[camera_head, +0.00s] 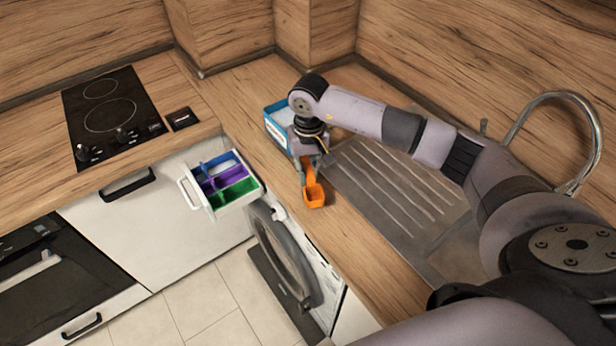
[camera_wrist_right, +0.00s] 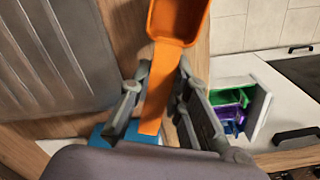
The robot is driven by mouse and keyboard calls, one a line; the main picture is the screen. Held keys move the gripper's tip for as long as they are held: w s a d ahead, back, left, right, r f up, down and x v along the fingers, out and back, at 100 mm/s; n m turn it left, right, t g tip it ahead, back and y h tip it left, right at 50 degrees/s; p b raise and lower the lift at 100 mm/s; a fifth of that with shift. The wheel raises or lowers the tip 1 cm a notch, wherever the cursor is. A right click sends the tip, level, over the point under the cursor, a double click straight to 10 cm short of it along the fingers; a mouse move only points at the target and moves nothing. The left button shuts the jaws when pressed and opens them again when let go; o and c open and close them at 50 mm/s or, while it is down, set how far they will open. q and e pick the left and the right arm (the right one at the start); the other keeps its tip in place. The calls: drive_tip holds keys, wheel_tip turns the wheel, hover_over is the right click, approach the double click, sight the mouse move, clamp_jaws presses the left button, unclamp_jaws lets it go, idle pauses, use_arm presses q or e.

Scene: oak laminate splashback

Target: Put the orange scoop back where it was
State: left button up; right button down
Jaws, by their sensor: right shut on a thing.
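The orange scoop (camera_head: 314,194) is held by its handle in my right gripper (camera_head: 304,168), above the worktop near its front edge. In the right wrist view, the scoop (camera_wrist_right: 178,22) has its cup beyond the fingers and its handle between the fingers of the right gripper (camera_wrist_right: 164,95). A blue and white box (camera_head: 277,121) stands on the worktop behind the gripper, partly hidden by it. It shows as a blue patch below the gripper (camera_wrist_right: 112,133) in the right wrist view. My left gripper is not in view.
An open washing machine drawer (camera_head: 187,193) with blue, purple and green compartments juts out left of the gripper. A ribbed steel drainer (camera_head: 395,180) and sink tap (camera_head: 590,120) lie to the right. A black hob (camera_head: 110,115) is at left.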

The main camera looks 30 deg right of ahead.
sight(308, 181)
wheel_tip(308, 181, down, 4)
drive_tip(key=shift+r+p, duration=0.25)
drive_tip(key=shift+p, duration=0.25)
drive_tip(key=shift+f, duration=0.1)
drive_tip(key=shift+f+b, duration=0.1)
drive_tip(key=shift+b, duration=0.2)
drive_tip(key=c, duration=1.5)
unclamp_jaws()
